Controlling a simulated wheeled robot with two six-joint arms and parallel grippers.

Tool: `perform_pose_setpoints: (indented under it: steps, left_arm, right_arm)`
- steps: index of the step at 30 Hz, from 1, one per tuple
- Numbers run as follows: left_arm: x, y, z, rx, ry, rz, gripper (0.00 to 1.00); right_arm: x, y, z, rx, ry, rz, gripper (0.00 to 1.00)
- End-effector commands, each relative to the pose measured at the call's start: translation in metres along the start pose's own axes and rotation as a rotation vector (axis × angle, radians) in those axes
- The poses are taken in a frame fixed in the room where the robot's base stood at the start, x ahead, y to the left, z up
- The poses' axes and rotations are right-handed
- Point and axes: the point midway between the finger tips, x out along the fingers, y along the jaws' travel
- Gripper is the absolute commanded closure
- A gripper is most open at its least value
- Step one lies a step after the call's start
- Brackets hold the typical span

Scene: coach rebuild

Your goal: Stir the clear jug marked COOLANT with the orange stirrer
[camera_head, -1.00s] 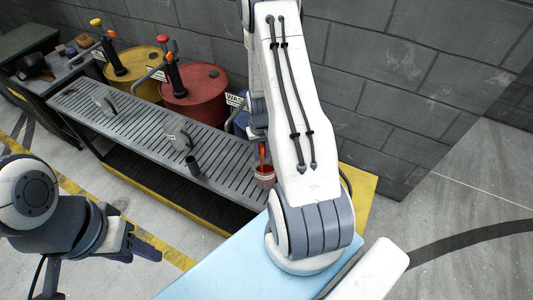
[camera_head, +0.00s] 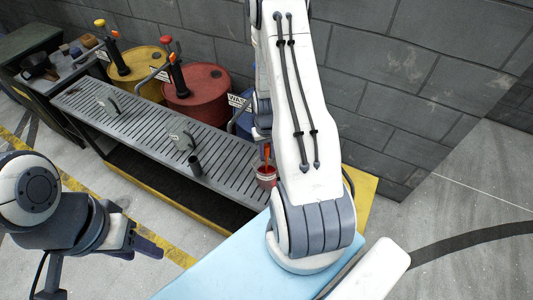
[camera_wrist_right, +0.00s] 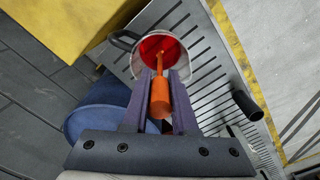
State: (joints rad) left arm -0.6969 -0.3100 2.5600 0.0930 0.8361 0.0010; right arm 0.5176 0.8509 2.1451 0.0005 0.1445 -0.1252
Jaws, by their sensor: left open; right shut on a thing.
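The orange stirrer (camera_wrist_right: 160,98) is between the fingers of my right gripper (camera_wrist_right: 157,85), which is shut on its handle. Its shaft reaches down into a clear jug (camera_wrist_right: 138,67) holding red liquid. In the head view the jug (camera_head: 265,181) stands at the near right end of the slatted bench, with the stirrer (camera_head: 267,154) upright in it; my right arm hides the right gripper there. No COOLANT lettering is legible on this jug. Two other clear jugs (camera_head: 181,141) (camera_head: 107,105) stand farther left on the bench. My left gripper (camera_head: 150,246) is open and empty at lower left.
The slatted bench (camera_head: 140,125) has a dark cylinder (camera_head: 195,166) near its front edge. Behind it stand yellow (camera_head: 139,72), red (camera_head: 200,95) and blue (camera_wrist_right: 97,122) drums, some with pumps. A grey block wall lies behind. A yellow surface (camera_head: 361,187) is right of the jug.

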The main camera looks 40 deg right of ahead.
Motion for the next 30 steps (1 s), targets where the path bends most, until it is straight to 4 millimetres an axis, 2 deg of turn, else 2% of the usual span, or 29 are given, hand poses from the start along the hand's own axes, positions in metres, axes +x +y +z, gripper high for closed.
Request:
perform_pose_setpoints:
  steps: [1, 30]
  left_arm:
    - [-0.007, 0.001, 0.000, 0.000, 0.000, 0.000, 0.50]
    - [-0.070, 0.005, -0.004, 0.003, 0.000, 0.000, 0.50]
  right_arm:
    - [-0.008, 0.000, 0.000, 0.000, 0.000, 0.000, 1.00]
    - [-0.086, 0.000, 0.000, 0.000, 0.001, 0.000, 1.00]
